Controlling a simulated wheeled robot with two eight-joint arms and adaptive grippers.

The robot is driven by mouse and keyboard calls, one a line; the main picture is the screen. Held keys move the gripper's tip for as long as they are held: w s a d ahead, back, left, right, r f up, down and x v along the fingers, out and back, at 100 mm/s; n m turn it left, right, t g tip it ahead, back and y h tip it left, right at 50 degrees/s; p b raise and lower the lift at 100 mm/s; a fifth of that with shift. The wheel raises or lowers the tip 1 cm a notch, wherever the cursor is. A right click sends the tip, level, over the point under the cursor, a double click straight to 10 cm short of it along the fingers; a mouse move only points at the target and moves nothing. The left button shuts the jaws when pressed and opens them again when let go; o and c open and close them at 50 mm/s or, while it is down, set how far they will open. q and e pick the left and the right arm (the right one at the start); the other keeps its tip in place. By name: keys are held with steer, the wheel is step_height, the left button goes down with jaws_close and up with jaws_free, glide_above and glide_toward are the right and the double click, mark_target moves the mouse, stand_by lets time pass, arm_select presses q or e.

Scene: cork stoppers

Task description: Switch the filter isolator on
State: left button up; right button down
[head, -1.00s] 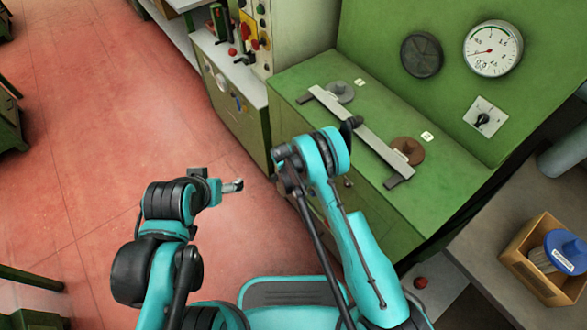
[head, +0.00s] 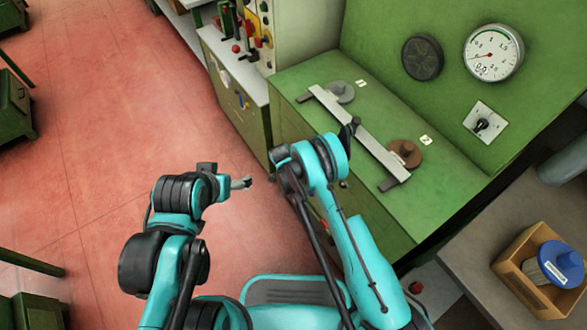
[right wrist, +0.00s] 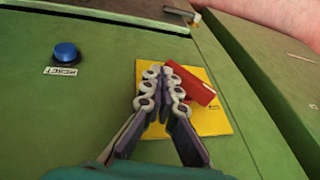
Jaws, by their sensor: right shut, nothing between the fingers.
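In the right wrist view a red handle (right wrist: 198,90) sits on a yellow plate (right wrist: 218,122) on a green cabinet face; this looks like the isolator. The handle lies slantwise in the picture. My right gripper (right wrist: 161,82) is shut and empty, its fingertips over the plate just left of the handle. The fingers cover part of the plate and the handle's left end; I cannot tell whether they touch it. In the head view my right arm hides its gripper. My left gripper (head: 241,183) is over the floor, away from the cabinet; its jaws are too small to read.
A blue button (right wrist: 65,52) with a small white label is on the same face. A gauge (head: 492,53) and rotary switch (head: 484,123) are on the panel behind.

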steer(key=shift+s+f, duration=0.1)
steer(key=shift+f, duration=0.65)
stand_by(0.3)
steer(key=shift+r, duration=0.8)
